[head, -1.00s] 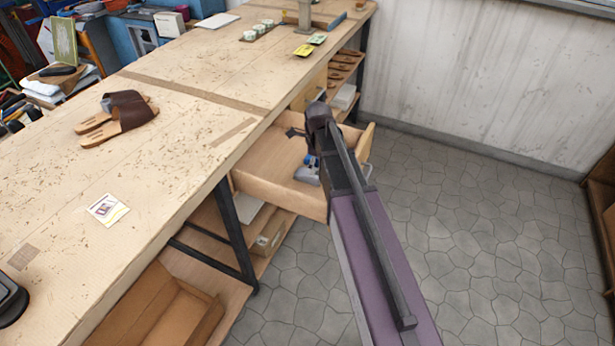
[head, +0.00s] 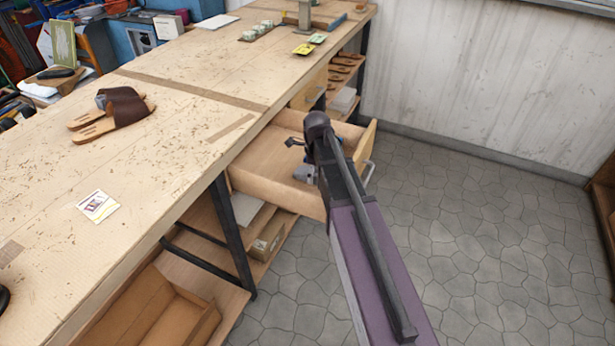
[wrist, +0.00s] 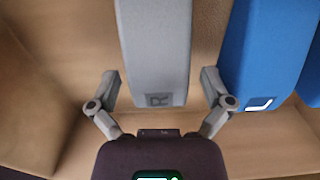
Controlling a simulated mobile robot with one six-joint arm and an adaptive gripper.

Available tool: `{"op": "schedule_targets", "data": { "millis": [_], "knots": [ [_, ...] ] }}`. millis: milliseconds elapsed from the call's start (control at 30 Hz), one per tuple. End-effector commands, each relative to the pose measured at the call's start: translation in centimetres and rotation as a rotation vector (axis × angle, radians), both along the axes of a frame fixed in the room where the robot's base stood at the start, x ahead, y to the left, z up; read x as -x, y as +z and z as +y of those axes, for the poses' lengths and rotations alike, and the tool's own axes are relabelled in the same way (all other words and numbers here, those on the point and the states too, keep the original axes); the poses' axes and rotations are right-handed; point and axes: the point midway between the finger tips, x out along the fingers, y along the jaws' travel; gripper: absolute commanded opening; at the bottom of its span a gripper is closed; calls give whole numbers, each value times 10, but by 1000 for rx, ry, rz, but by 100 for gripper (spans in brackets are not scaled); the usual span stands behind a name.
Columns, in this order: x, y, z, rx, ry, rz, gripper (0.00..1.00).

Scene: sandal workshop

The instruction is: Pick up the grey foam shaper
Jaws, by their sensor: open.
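The grey foam shaper (wrist: 154,55) lies in an open wooden drawer, with a letter R on its near end. In the wrist view my gripper (wrist: 160,76) is open, one finger on each side of that end, with gaps showing between fingers and shaper. Two blue shapers (wrist: 265,55) lie to its right, the nearer one close to the right finger. In the head view my gripper (head: 293,142) is over the drawer, and my arm hides much of the inside. A grey piece (head: 303,174) shows low in the drawer beside my arm.
The drawer (head: 265,192) has raised walls around the shapers. The long workbench (head: 180,150) stands to the left, with brown sandals (head: 125,115) and a card (head: 98,206) on it. A cardboard box (head: 150,310) sits below. The floor (head: 480,230) at right is clear.

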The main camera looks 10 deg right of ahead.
Motion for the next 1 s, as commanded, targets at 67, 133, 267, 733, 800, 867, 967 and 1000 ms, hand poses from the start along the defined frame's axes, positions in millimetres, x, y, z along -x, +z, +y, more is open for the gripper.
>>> {"op": "schedule_targets", "data": {
  "millis": [67,133,267,733,800,867,967,1000],
  "knots": [
    [0,0,0,0,0,0,100],
    [0,0,0,0,0,0,100],
    [0,0,0,0,0,0,100],
    [0,0,0,0,1,0,49],
    [0,0,0,0,1,0,48],
    [0,0,0,0,1,0,48],
    [0,0,0,0,1,0,48],
    [0,0,1,0,1,0,48]
  ]
}}
